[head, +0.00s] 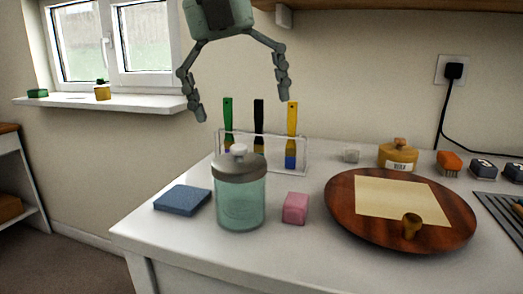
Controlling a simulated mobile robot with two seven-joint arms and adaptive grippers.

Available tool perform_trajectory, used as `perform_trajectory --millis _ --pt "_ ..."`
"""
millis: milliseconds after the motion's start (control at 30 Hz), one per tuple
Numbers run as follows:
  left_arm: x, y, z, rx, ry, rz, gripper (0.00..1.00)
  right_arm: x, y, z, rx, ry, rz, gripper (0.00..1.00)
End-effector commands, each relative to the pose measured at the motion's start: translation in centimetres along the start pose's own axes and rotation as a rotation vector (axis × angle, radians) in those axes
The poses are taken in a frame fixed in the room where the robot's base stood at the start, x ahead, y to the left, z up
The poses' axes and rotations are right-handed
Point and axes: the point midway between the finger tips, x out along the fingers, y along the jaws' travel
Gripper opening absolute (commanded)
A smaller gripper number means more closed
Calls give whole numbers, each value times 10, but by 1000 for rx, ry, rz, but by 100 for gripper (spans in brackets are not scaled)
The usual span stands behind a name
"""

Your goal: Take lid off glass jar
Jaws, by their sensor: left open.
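The glass jar (241,204) is a greenish clear jar standing upright on the white table near its front left. Its grey lid (239,168) with a pale round knob (238,150) sits on top of the jar. My left gripper (240,103) hangs from the top of the view, fingers pointing down and spread wide. It is open and empty, above the jar in the picture and apart from the lid. How far it is in depth from the jar is hard to tell. My right gripper is not in view.
Behind the jar, a clear rack (305,150) holds green, black and yellow brushes. A blue pad (183,200) lies left of the jar and a pink block (295,208) right. A round wooden board (340,205) bears a paper sheet. A yellow container (398,157) stands behind it.

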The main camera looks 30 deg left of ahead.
Motion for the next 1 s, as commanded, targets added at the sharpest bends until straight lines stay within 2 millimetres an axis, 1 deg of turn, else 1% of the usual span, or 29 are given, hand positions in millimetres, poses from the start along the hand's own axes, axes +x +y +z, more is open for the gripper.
perform_trajectory --millis 33,100,200,467,733,833,1000 --pt "-6 4 -9 19 -26 82 99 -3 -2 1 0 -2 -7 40" --pt "-12 10 -18 30 -46 161 99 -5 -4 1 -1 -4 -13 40" --pt "-12 16 -23 37 -59 217 99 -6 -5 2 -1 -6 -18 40" --pt "15 22 -21 39 -59 224 99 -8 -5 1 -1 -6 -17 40" --pt "53 27 -16 37 -59 222 99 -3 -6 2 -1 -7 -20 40" --pt "59 28 -15 37 -60 220 99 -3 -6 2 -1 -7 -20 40" --pt "60 28 -15 36 -61 219 99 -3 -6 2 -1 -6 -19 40"
